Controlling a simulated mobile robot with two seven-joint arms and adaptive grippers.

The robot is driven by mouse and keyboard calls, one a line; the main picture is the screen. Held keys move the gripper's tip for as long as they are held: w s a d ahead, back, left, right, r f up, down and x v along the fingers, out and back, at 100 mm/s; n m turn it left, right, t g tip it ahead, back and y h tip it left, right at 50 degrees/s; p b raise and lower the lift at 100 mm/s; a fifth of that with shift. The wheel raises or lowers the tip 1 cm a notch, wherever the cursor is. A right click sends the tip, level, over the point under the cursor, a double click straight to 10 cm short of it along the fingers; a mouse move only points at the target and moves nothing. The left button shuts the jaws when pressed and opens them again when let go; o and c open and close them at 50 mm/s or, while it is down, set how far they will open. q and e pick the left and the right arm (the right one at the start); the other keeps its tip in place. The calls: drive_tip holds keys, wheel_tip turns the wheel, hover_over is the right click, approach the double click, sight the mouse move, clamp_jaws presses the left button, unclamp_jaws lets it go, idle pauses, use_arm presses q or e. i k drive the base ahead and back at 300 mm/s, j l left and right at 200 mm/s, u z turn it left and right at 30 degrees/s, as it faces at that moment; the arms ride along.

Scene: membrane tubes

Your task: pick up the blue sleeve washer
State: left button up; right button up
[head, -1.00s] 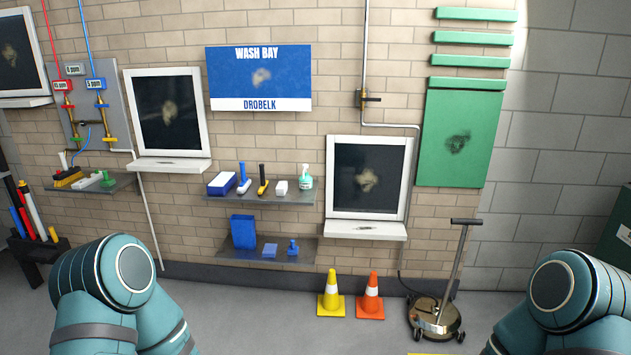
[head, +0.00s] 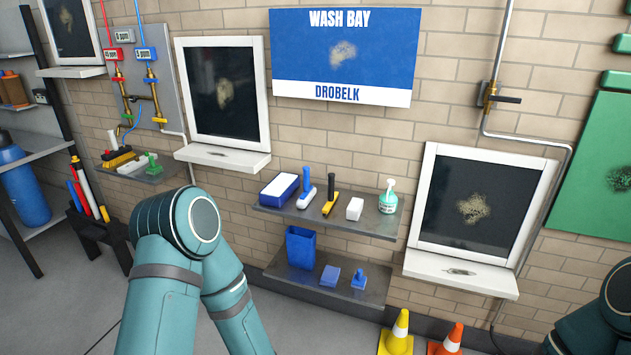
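A blue-handled tool with a pale head, which looks like the blue sleeve washer (head: 307,189), stands on the upper wall shelf (head: 347,221) in the head view. It is between a blue and white block (head: 279,189) and a yellow and black tool (head: 330,202). Nothing hides it. Parts of my arms show at the lower left and lower right edge, but neither gripper is in view.
A white block (head: 354,209) and a green soap bottle (head: 389,196) share the shelf. The lower shelf (head: 318,281) holds a blue bin (head: 301,246) and two small blue items. A yellow cone (head: 398,337) and an orange cone (head: 447,341) stand on the floor.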

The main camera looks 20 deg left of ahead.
sight(309, 192)
drive_tip(key=i+j+z, duration=0.6)
drive_tip(key=j, duration=0.25)
drive_tip(key=i+j+z, duration=0.2)
drive_tip(key=j, duration=0.3)
drive_tip(key=j+z, duration=0.25)
drive_tip(key=j, duration=0.2)
